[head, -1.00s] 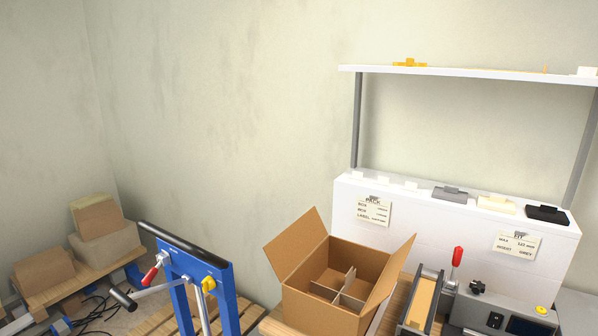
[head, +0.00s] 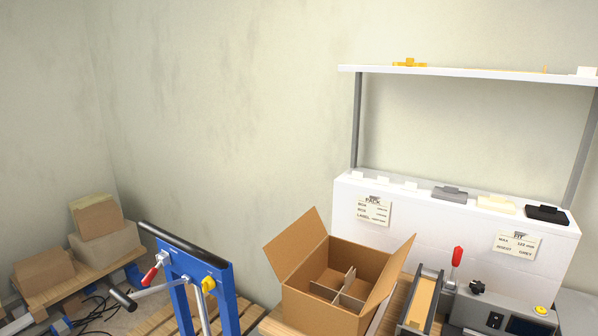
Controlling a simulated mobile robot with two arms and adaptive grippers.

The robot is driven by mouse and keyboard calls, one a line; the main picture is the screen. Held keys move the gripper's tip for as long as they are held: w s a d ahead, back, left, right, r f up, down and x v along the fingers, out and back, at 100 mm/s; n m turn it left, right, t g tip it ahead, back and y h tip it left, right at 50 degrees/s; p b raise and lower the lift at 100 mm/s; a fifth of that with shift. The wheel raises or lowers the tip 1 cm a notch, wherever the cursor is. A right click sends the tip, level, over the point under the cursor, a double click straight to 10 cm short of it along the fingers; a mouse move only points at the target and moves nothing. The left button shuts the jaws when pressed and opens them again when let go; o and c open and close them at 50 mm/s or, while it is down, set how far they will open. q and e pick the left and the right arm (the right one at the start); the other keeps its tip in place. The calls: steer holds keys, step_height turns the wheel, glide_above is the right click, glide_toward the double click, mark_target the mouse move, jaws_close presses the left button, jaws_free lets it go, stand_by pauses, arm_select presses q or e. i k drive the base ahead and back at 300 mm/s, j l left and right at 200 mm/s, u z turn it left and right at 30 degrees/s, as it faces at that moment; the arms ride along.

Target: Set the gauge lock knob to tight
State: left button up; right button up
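No label in view names the gauge lock knob, so I cannot tell which knob it is. A black knob (head: 477,287) sits on top of the grey machine (head: 470,308) at the lower right. A second black control (head: 495,319) is on that machine's front. A yellow knob (head: 208,284) is on the blue frame (head: 228,300) at the lower left centre. The setting of each is too small to read. Neither of my grippers shows in the head view.
An open cardboard box (head: 325,285) with dividers stands at bottom centre. A red-handled lever (head: 457,257) stands upright beside a channel holding a tan block (head: 420,302). A white shelf (head: 470,71) is above. Stacked cartons (head: 105,247) are at the left.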

mark_target(477, 288)
steer(key=z, duration=1.3)
